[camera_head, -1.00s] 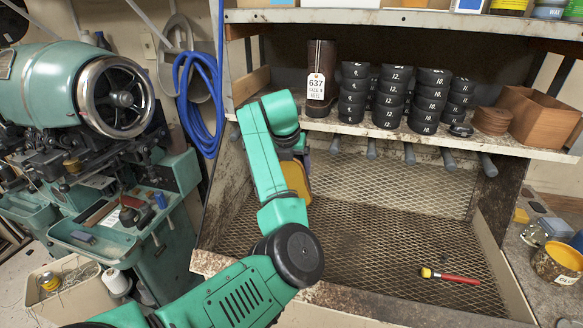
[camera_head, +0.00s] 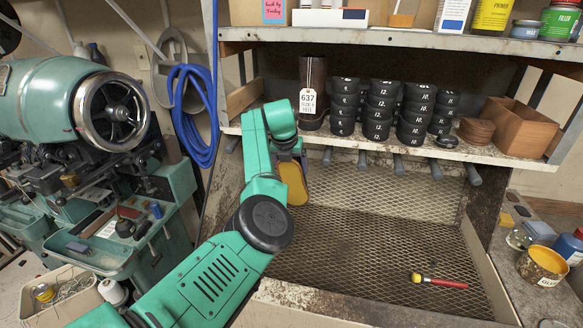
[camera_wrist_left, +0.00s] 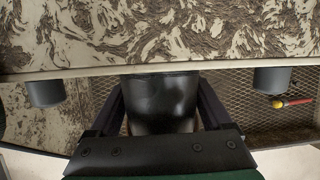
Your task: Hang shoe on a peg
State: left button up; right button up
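A shoe with a tan-yellow sole (camera_head: 293,183) hangs sole-out below my left gripper (camera_head: 290,148), just under the shelf's front edge. In the left wrist view its glossy black upper (camera_wrist_left: 162,100) sits between the two dark fingers of my left gripper (camera_wrist_left: 162,108), which appear shut on it. Several grey pegs stick out below the shelf, among them one right of the shoe (camera_head: 327,157) and one farther right (camera_head: 362,160). The wrist view shows peg ends left (camera_wrist_left: 43,92) and right (camera_wrist_left: 272,80) of the shoe. Any peg behind the shoe is hidden. My right gripper is not in view.
The shelf (camera_head: 480,153) carries a brown boot (camera_head: 312,72) tagged 637, stacks of black heels (camera_head: 378,108) and a cardboard box (camera_head: 520,125). A red-handled brush (camera_head: 440,281) lies on the mesh tray. A green machine (camera_head: 60,100) stands left.

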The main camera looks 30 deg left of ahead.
pick_arm(q)
jog(key=shift+o, duration=0.8)
jog(key=shift+f, duration=0.15)
jog(key=shift+r+b, duration=0.3)
jog(key=b+v, duration=0.4)
jog(key=v, duration=1)
jog(key=shift+b, duration=0.4)
jog(key=shift+d+f, duration=0.1)
